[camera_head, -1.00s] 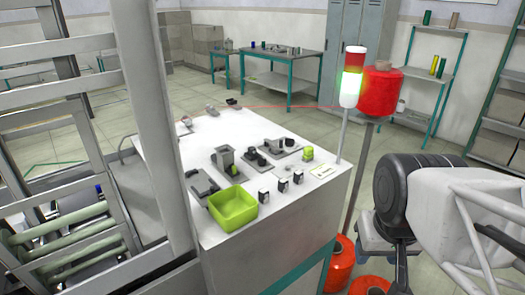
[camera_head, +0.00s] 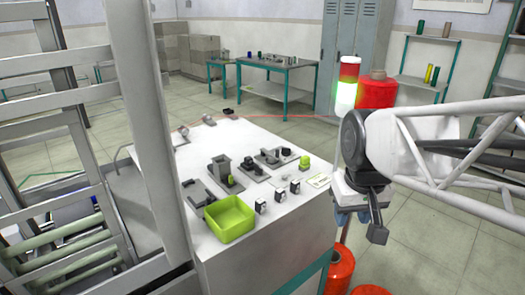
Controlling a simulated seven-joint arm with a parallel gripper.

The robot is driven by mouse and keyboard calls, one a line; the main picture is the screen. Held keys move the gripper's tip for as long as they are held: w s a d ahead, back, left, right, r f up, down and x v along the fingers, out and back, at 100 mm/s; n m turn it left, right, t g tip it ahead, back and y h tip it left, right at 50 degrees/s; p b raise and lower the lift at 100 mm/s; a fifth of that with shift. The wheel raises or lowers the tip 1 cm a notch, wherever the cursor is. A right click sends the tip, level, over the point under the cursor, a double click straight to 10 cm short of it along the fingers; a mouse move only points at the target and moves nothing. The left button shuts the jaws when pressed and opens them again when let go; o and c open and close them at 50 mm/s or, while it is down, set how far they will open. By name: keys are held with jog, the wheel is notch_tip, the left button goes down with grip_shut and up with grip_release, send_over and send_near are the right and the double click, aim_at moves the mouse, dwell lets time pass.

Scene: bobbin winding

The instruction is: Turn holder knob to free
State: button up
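The white table (camera_head: 202,152) carries several small dark fixtures with knobs. A plate with black knobs (camera_head: 285,152) lies toward its back right, with a lime-green knob (camera_head: 304,162) at its right end. A grey block fixture (camera_head: 220,168) with a small lime-green part stands left of it. I cannot tell which of these is the holder knob. My gripper (camera_head: 362,218) hangs beyond the table's right edge, apart from all the fixtures. Its fingers are small and partly hidden by my arm, so its opening is unclear.
Orange cones (camera_head: 340,270) stand on the floor below.

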jog(key=w+a+r+n, duration=0.1)
jog(key=w+a, duration=0.2)
jog(key=w, duration=0.3)
jog(key=w+a+n+g, duration=0.1)
jog(key=w+a, duration=0.1)
jog(key=w, duration=0.3)
jog(key=w+a+r+n, duration=0.1)
jog(key=w+a, duration=0.2)
jog(key=w, duration=0.3)
jog(key=n+g, duration=0.1)
jog(key=n, duration=0.3)
send_over(258, 166)
notch_tip(258, 166, down, 4)
jog(key=shift+r, duration=0.25)
jog(key=shift+w, duration=0.1)
jog(key=shift+f, duration=0.15)
jog(key=shift+f, duration=3.8)
grip_shut()
